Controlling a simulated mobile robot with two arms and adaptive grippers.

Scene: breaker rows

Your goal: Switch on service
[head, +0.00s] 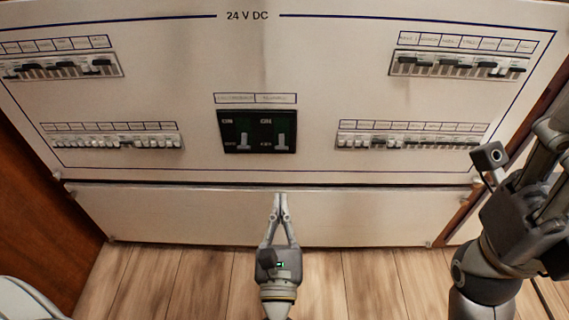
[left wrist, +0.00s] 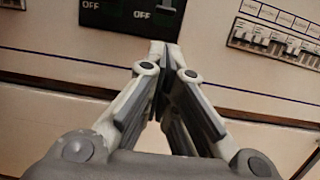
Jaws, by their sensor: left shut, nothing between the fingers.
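A white breaker panel headed "24 V DC" (head: 247,16) faces me. The two small labels (head: 255,98) above are too small to read, so I cannot tell which switch is service. My left gripper (head: 281,197) is shut and empty, below the black block and apart from it. The left wrist view shows its closed fingers (left wrist: 160,60) under the OFF marks. My right gripper (head: 550,150) is at the right edge, its fingertips cut off.
Rows of breakers sit at upper left (head: 60,66), upper right (head: 458,65), lower left (head: 118,142) and lower right (head: 410,141), with labels too small to read. A plain lower panel (head: 180,214) and wooden floor lie below. Space around my left gripper is clear.

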